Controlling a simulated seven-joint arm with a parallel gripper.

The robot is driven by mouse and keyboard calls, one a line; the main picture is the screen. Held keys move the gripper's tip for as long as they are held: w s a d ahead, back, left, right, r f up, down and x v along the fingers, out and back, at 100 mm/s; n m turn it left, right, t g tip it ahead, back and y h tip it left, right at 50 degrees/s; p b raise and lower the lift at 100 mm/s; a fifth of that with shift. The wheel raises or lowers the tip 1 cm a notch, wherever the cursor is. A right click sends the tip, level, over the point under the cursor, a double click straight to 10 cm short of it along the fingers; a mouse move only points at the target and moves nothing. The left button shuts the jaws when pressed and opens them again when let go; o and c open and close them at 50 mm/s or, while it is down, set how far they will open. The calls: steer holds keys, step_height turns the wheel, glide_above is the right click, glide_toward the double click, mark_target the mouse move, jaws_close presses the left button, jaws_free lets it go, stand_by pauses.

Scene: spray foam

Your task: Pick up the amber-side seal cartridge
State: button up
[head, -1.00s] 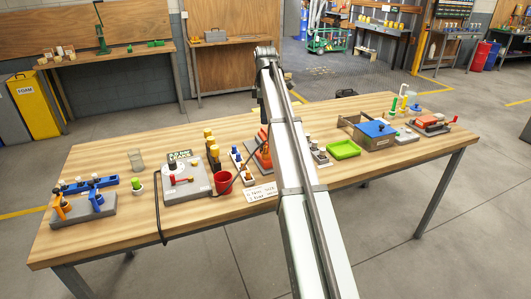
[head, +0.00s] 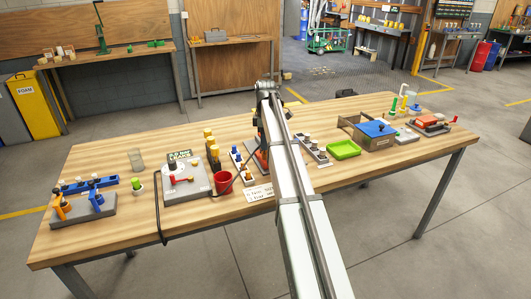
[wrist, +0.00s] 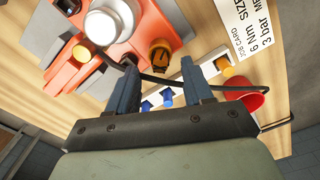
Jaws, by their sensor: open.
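My gripper (wrist: 160,66) is open, with nothing held between its fingers in the wrist view. A pale rack (wrist: 185,88) lies beyond and partly behind the fingers. It holds blue-topped pieces (wrist: 166,97) and an amber-topped piece (wrist: 222,62) just right of the right finger. I cannot tell for sure which piece is the amber-side seal cartridge. In the head view this rack (head: 236,160) stands left of my arm. My arm hides much of the area under the gripper.
An orange fixture (wrist: 70,62) with a large white-capped cylinder (wrist: 103,25) and a dark-amber knob (wrist: 160,52) lies close to the left finger. A red cup (head: 223,183), a cable and a job card (head: 259,193) are nearby.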

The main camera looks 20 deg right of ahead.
step_height(320, 180, down, 2)
steer(key=shift+f, duration=0.15)
jaws_close()
stand_by(0.4)
